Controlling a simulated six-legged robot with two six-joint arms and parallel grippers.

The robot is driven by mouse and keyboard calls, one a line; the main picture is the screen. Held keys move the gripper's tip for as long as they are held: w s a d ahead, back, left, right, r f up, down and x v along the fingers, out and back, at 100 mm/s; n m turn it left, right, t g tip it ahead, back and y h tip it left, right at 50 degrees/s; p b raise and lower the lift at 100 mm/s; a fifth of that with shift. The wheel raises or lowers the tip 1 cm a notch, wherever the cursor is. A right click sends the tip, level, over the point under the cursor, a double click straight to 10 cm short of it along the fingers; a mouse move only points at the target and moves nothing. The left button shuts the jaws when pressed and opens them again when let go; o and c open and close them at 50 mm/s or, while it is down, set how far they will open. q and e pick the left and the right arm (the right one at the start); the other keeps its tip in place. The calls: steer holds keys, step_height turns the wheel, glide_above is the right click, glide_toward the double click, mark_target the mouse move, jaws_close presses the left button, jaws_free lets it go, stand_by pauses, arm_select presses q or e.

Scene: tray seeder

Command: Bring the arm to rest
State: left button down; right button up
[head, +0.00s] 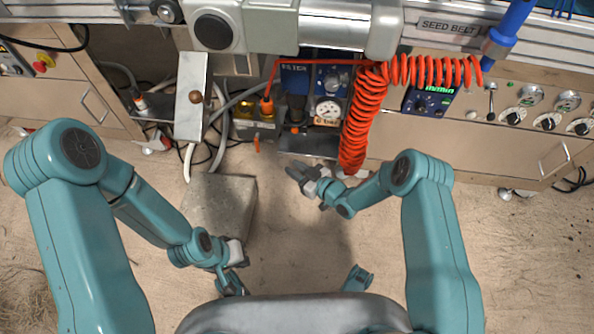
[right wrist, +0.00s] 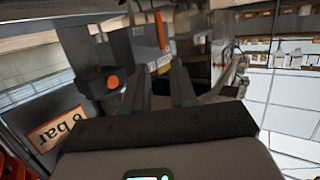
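My right arm reaches in from the right in the head view. Its gripper (head: 300,179) is above the floor, just in front of the machine's pressure gauge panel. In the right wrist view the two fingers of this gripper (right wrist: 160,88) stand apart with nothing between them. My left arm comes in from the left and hangs low. Its gripper (head: 232,284) is near the front of a grey block (head: 222,200) on the floor; its fingers are too small and partly hidden to judge.
A red coiled hose (head: 362,125) hangs close to my right gripper. A round gauge (head: 328,111), a blue regulator (head: 333,82) and a green-lit display box (head: 428,101) line the machine front. A "6 bar" sign (right wrist: 58,128) shows close in the right wrist view. Open floor (head: 300,245) lies below.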

arm_select(q)
steer(key=shift+s+d, duration=0.1)
stand_by(0.5)
